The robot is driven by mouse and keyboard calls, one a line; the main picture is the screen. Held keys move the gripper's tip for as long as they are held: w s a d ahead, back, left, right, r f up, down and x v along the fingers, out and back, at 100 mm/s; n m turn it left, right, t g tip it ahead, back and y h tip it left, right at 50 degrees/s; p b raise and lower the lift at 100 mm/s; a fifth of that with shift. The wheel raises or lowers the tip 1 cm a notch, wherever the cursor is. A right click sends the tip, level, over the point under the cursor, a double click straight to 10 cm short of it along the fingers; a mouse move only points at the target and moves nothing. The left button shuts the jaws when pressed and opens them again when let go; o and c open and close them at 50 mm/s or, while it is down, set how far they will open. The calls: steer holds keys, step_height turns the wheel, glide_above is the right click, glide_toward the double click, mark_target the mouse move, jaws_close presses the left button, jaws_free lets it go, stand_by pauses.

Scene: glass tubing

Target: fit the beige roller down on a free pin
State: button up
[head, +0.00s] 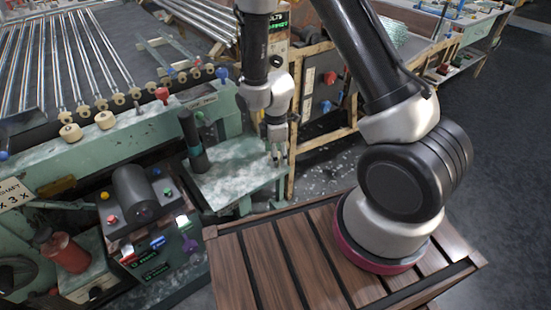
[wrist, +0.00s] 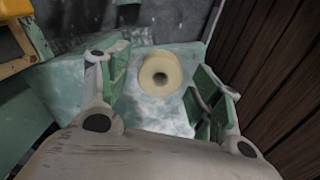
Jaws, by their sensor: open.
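A beige roller (wrist: 143,88) stands on a mottled pale green shelf (wrist: 158,118) in the wrist view, its dark centre hole facing up at the camera. My gripper (wrist: 160,88) is open, with a green-padded finger on each side of the roller and gaps between. In the head view my gripper (head: 276,150) points down over the same shelf (head: 225,178); I cannot make out the roller there. Other beige rollers (head: 70,132) (head: 105,120) sit along the green machine rail at left. I cannot clearly tell a free pin in either view.
A dark bottle-like cylinder (head: 194,142) stands at the shelf's left. A control box (head: 148,225) with coloured buttons is in front of it. Glass tubes (head: 75,60) lie behind the rail. A red knob (head: 162,95) and a blue knob (head: 222,74) stick up along the rail.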

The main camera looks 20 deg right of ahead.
steer(key=shift+c, duration=0.2)
steer(key=c, duration=1)
steer(key=shift+c, duration=0.2)
